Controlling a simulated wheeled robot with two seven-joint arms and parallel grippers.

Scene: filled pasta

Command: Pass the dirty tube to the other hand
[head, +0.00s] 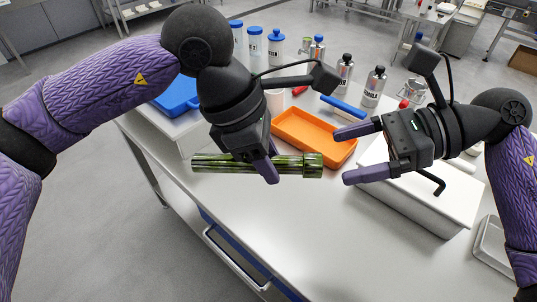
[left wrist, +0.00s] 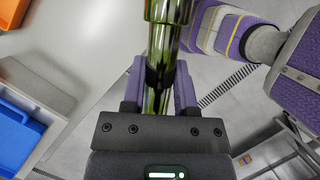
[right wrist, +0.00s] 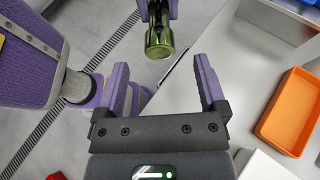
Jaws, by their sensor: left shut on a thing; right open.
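The dirty tube (head: 300,164) is a long shiny green-stained cylinder with a wider collar at its right end. It lies roughly level above the table's front edge in the head view. My left gripper (head: 272,170) is shut on it, and the left wrist view shows the tube (left wrist: 168,40) between the purple fingers (left wrist: 160,85). My right gripper (head: 350,156) is open and empty, just right of the collar and apart from it. In the right wrist view the tube's end (right wrist: 159,42) shows beyond the open fingers (right wrist: 160,85).
An orange tray (head: 290,127) stands on the white table behind the tube. A white lidded box (head: 440,200) sits under my right gripper. Several bottles (head: 374,87) and blue-capped jars (head: 275,47) stand at the back. The table's front middle (head: 330,225) is clear.

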